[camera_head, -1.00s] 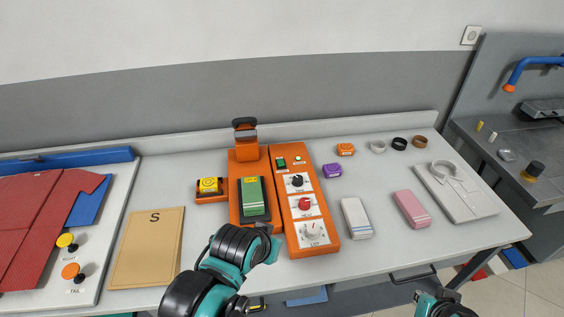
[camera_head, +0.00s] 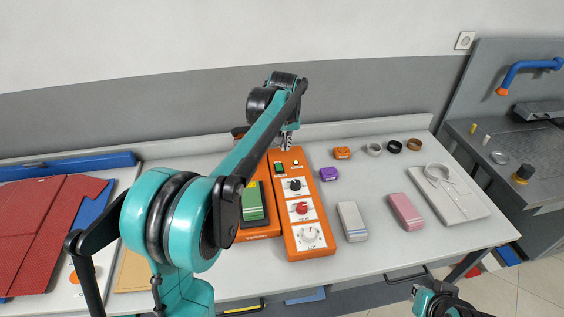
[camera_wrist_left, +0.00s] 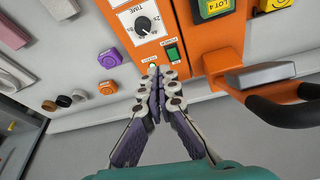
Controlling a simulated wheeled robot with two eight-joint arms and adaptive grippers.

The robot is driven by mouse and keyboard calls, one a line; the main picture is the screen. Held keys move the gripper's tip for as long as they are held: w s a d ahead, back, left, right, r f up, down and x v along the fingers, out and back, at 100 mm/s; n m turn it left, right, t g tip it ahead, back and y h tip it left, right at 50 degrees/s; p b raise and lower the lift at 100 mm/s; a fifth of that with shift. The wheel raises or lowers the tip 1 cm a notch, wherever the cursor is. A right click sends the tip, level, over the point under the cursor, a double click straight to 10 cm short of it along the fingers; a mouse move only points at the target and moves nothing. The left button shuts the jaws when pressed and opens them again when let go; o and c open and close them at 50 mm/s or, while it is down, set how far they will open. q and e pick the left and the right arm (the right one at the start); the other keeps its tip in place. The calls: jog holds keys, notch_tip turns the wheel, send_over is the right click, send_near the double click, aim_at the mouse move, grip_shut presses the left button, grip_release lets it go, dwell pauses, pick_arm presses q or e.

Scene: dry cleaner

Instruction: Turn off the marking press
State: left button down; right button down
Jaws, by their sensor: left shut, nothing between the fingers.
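The orange marking press (camera_head: 292,252) stands on the table, partly hidden by my left arm. Its control panel carries a green switch (camera_head: 279,169), a small pale lamp (camera_head: 296,163), black and red knobs and a white dial. The switch also shows in the left wrist view (camera_wrist_left: 173,52). My left gripper (camera_head: 286,147) is shut and empty at the panel's back end. In the left wrist view its tips (camera_wrist_left: 160,76) lie just short of the switch and lamp; contact cannot be told. My right gripper (camera_head: 438,298) shows only partly at the bottom edge.
The press's black handle (camera_wrist_left: 280,106) and grey block (camera_wrist_left: 262,74) stand beside my left fingers. A purple block (camera_head: 328,173) and orange block (camera_head: 342,153) sit right of the panel. White and pink blocks lie nearer the front. Red cloth covers the left board.

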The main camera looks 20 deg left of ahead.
pick_arm(q)
jog(key=n+g+p, duration=0.1)
jog(key=p, duration=0.1)
send_over(282, 169)
jog(key=s+d, duration=0.1)
jog(key=s, duration=0.1)
jog(key=s+x, duration=0.1)
jog(key=x, duration=0.4)
jog(key=shift+w+d+f+n, duration=0.15)
jog(key=shift+f+n, duration=0.15)
jog(key=shift+f, duration=0.15)
jog(key=b+x, duration=0.1)
jog(key=x, duration=0.3)
jog(key=s+b+x, duration=0.1)
jog(key=x, duration=0.3)
jog(key=b+x, duration=0.1)
jog(key=x, duration=0.4)
jog(key=shift+s+d+f+b, duration=0.15)
jog(key=shift+s+d+b, duration=0.1)
jog(key=shift+b, duration=0.1)
jog(key=shift+f, duration=0.4)
